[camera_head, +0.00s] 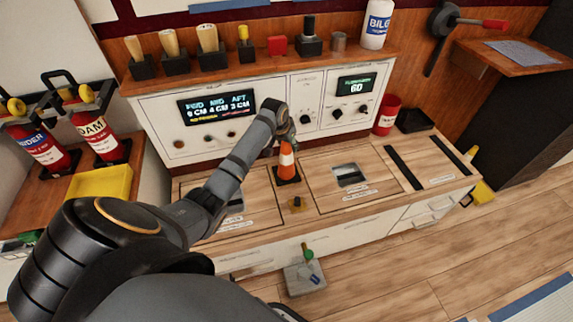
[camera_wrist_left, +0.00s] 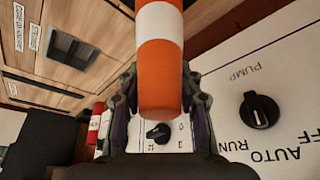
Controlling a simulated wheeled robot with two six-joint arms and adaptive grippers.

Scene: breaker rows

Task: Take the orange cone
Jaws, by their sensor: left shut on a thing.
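The orange cone (camera_head: 287,157) has a white band and a dark square base, and it is upright over the wooden counter in front of the panel. I cannot tell whether its base touches the counter. My left gripper (camera_head: 283,128) is at the cone's upper part, reached down from above and behind. In the left wrist view the cone (camera_wrist_left: 161,60) is between the two dark fingers of the left gripper (camera_wrist_left: 160,90), which are shut on it. The cone's base is out of that view. My right gripper is not in view.
The white panel with knobs (camera_head: 310,115) stands close behind the cone. A red can (camera_head: 387,115) and a black tray (camera_head: 414,120) are at the right. The counter's middle hatch (camera_head: 349,175) is clear.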

